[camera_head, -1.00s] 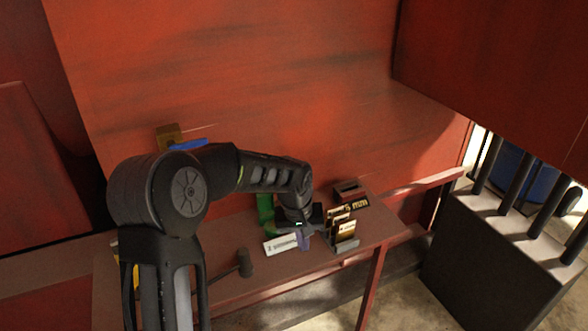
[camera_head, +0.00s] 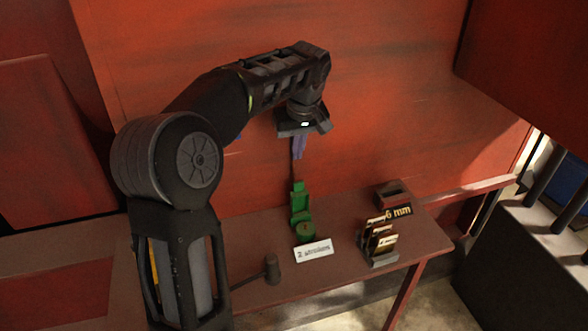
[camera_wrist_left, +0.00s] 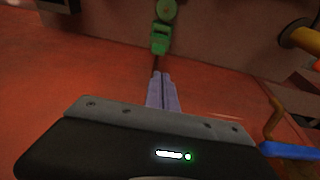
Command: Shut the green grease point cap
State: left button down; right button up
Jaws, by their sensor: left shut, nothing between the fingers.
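The green grease point (camera_head: 302,214) stands on the brown shelf against the red panel. Its green cap (camera_head: 298,188) appears raised, standing up behind the round green base; the exact angle is hard to tell. In the left wrist view the green cap (camera_wrist_left: 160,38) shows beyond the fingertips, with the round green part (camera_wrist_left: 166,10) at the top edge. My left gripper (camera_head: 298,156) points down above the cap, apart from it. Its purple fingers (camera_wrist_left: 162,78) are together and empty. My right gripper is not in view.
A white label (camera_head: 314,250) lies in front of the grease point. A rack of cards (camera_head: 380,244) and a small dark box (camera_head: 393,194) stand to its right, and a dark mallet-like knob (camera_head: 272,268) to its left. The shelf (camera_head: 350,205) is bare between them.

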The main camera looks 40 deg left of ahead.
pick_arm(q)
jog(key=p+x, duration=0.1)
jog(key=x, duration=0.9)
